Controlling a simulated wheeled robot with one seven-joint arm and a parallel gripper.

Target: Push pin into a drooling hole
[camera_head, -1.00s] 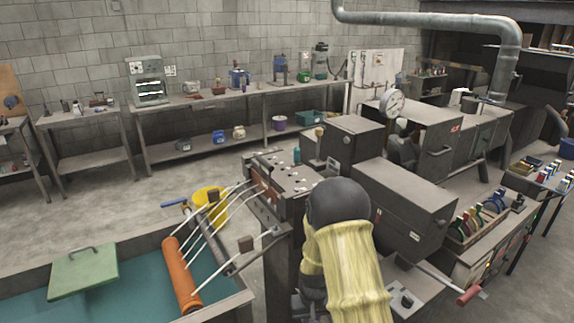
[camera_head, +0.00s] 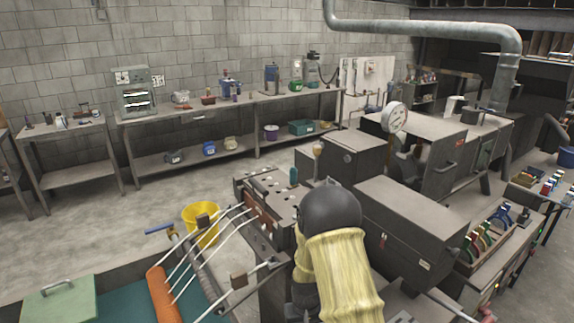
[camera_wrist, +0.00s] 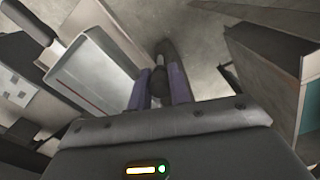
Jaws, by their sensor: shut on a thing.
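In the wrist view my gripper (camera_wrist: 160,95) has its two purple-grey fingers closed on a dark, round-ended thing (camera_wrist: 160,72), which seems to be the pin. Its far end is too dark to make out. In the head view my yellow-sleeved arm hides the gripper and the pin. White strands (camera_head: 212,243) run from the brown front plate (camera_head: 260,217) of the machine block (camera_head: 268,192) down to an orange roller (camera_head: 165,297). The holes where the strands leave the plate are too small to tell apart.
A yellow bucket (camera_head: 190,212) stands on the floor behind the strands. Grey machine boxes (camera_head: 410,220) crowd the right of my arm. A teal-floored tank (camera_head: 128,303) with a green lid (camera_head: 58,303) lies front left. The floor at left is free.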

